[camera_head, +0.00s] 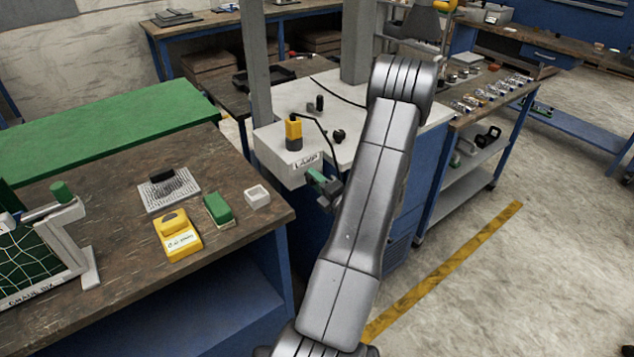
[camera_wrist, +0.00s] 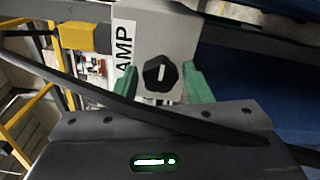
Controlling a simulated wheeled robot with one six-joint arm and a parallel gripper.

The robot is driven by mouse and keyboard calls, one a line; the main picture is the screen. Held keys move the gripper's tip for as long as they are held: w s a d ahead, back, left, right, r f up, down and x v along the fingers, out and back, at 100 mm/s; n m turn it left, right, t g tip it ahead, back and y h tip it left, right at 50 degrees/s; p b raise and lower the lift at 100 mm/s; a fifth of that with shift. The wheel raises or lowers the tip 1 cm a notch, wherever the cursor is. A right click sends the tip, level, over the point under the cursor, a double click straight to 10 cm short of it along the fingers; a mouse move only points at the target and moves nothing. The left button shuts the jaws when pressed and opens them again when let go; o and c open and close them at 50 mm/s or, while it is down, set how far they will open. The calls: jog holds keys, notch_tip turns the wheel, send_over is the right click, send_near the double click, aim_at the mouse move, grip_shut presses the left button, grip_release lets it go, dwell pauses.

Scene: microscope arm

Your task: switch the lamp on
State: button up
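The lamp knob (camera_wrist: 160,73) is black with a white mark, on the pale front face of the box in the wrist view. The mark runs roughly up and down in that view. A label ending in "AMP" (camera_wrist: 124,50) is beside it; the head view shows it as "LAMP" (camera_head: 307,162). My gripper (camera_wrist: 162,84) has green fingertips on either side of the knob, with a gap showing on each side. In the head view my gripper (camera_head: 325,184) is at the box front, under the label, and the knob is hidden.
A yellow and black block (camera_head: 293,134) stands on the pale box top (camera_head: 345,150). A dark cable crosses close in front of the wrist camera.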

jog(key=shift+o, duration=0.6)
jog(key=b+v, duration=0.2)
jog(key=v, duration=1.1)
jog(key=shift+s+d+b, duration=0.25)
jog(key=shift+s+b, duration=0.1)
jog(key=shift+b, duration=0.05)
jog(key=p+x, duration=0.2)
jog(key=x, duration=1.2)
jog(key=shift+p, duration=0.4)
